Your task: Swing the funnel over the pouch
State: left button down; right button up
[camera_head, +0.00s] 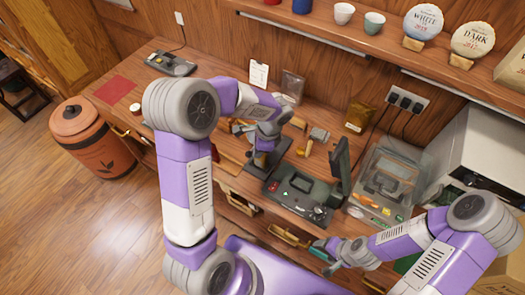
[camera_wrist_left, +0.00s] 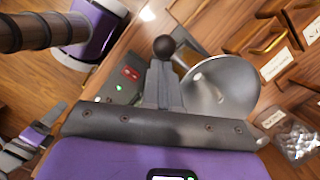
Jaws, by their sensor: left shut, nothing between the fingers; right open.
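The funnel (camera_wrist_left: 225,88) is a wide grey metal cone in the left wrist view, just right of my left gripper (camera_wrist_left: 162,72). A dark ball knob (camera_wrist_left: 164,48) shows at the tips of my shut left fingers, with nothing held between them; I cannot tell if they touch it. In the head view my left gripper (camera_head: 268,130) is over the middle of the bench and hides what is under it; I cannot make out the funnel there. A clear bag (camera_head: 292,86), possibly the pouch, stands at the back. My right gripper (camera_head: 328,250) is open by the bench front.
A dark machine (camera_head: 298,193) with a green light and raised lid sits right of my left gripper. A clear-lidded device (camera_head: 385,183) stands farther right. A gold box (camera_head: 358,117) is at the back, a scale (camera_head: 170,63) at the left. Drawer handles (camera_head: 290,237) jut from the front.

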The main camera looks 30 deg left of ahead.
pick_arm(q)
jog(key=shift+a+r, duration=0.15)
jog(key=shift+a, duration=0.4)
jog(key=s+d+p+v, duration=0.1)
jog(key=p+v, duration=0.5)
jog(key=v, duration=0.4)
jog(key=shift+w, duration=0.4)
jog(key=shift+w+d, duration=0.1)
